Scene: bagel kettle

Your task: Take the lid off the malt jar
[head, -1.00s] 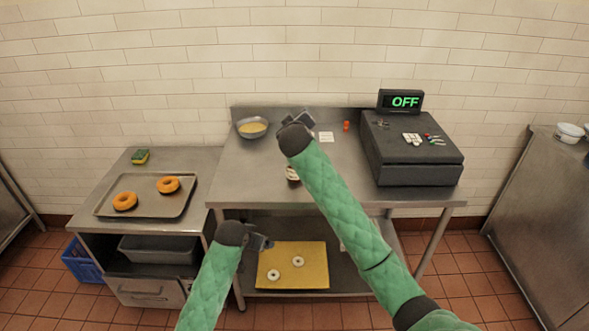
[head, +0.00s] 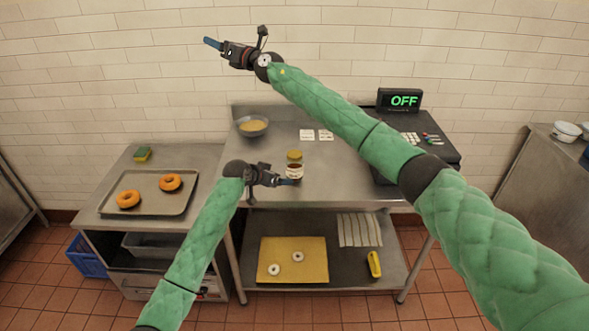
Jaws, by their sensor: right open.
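The malt jar (head: 294,173) stands upright on the middle steel table near its front edge, dark with a pale label. A gold-yellow lid (head: 294,155) shows at its top and appears to be on it. My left gripper (head: 288,182) is at the left of the jar, its blue fingertips overlapping the jar's lower left side in the picture. I cannot tell whether it touches the jar or how far its jaws are apart. My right gripper (head: 211,43) is open and empty, high at the upper left in front of the wall, well away from the jar.
A metal bowl (head: 252,126) and white cards (head: 316,135) lie behind the jar. A tray (head: 178,205) with bagels is at left. The lower shelf holds a yellow board (head: 312,270).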

